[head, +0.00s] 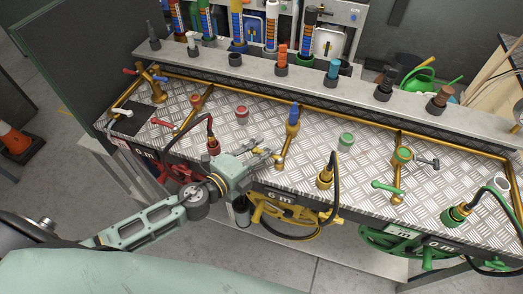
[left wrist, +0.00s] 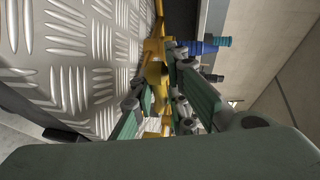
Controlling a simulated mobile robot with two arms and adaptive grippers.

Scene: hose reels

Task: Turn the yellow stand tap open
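The yellow stand tap (head: 282,158) is on the brass pipe at the middle of the checkered metal bench. Its pipe rises to a blue-topped fitting (head: 293,118). My left gripper (head: 266,150) is at the tap, its fingers apart and pointing right toward it. In the left wrist view, yellow tap parts (left wrist: 154,76) show between and beyond the open fingers (left wrist: 160,92). The fingers hide part of the tap's handle, and I cannot tell whether they touch it. My right gripper is not in view.
The yellow hose reel (head: 285,218) hangs below the bench front. A yellow hose fitting (head: 325,178) with a black hose stands to the right. Red fittings (head: 213,146) are to the left, and a green lever (head: 385,187) is farther right.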

